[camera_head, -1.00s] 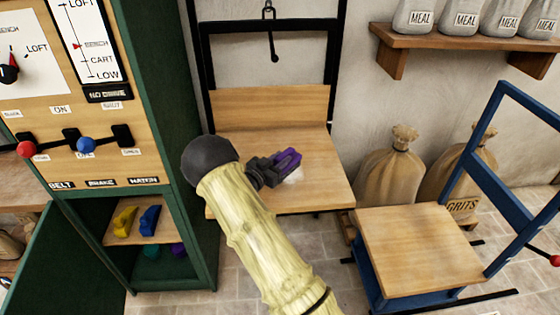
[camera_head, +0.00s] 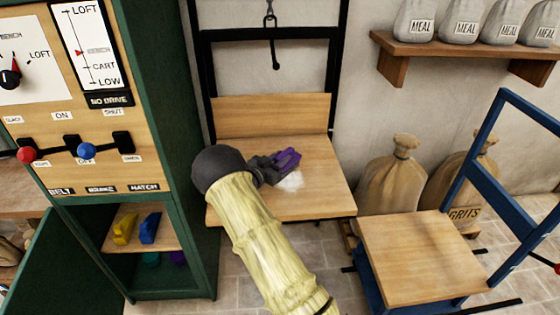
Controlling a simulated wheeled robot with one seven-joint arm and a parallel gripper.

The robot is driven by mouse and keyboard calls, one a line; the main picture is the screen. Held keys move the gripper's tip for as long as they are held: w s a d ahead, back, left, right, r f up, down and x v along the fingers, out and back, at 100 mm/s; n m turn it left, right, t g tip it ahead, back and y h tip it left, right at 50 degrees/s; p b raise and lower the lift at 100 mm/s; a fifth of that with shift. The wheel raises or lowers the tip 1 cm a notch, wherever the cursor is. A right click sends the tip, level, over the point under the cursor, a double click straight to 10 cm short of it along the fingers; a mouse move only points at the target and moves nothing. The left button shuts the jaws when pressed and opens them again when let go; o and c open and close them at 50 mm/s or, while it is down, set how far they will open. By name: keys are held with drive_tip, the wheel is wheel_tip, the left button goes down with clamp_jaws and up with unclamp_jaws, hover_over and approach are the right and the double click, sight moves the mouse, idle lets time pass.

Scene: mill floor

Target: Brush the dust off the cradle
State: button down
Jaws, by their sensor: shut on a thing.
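The cradle (camera_head: 318,203) is a wooden platform with a wooden backboard, hung in a black frame under a hook. A small white patch of dust (camera_head: 291,183) lies on its surface, partly hidden by what I hold. My gripper (camera_head: 272,168) is over the cradle, shut on a purple thing (camera_head: 287,159), likely the brush. The purple thing is just above or touching the dust; I cannot tell which. My arm hides part of the cradle's front left edge.
A green cabinet (camera_head: 172,130) with levers stands close on the left, its lower door open; yellow (camera_head: 124,229) and blue (camera_head: 150,228) things sit on its shelf. A blue cart (camera_head: 425,252) with a wooden top stands at right. Sacks (camera_head: 391,180) stand behind it.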

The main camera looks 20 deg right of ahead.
drive_tip(key=shift+w+d+r, duration=0.1)
drive_tip(key=shift+w+d, duration=0.1)
drive_tip(key=shift+w, duration=0.55)
drive_tip(key=shift+w+d, duration=0.2)
drive_tip(key=shift+w, duration=0.5)
drive_tip(key=w, duration=0.1)
drive_tip(key=w+d+b, duration=0.1)
drive_tip(key=w, duration=0.1)
drive_tip(key=shift+w+r, duration=0.1)
drive_tip(key=shift+w, duration=0.15)
drive_tip(key=shift+r, duration=0.1)
drive_tip(key=shift+r+p, duration=1.8)
drive_tip(key=shift+r, duration=1.15)
wheel_tip(320, 180, up, 3)
drive_tip(key=shift+p, duration=1.05)
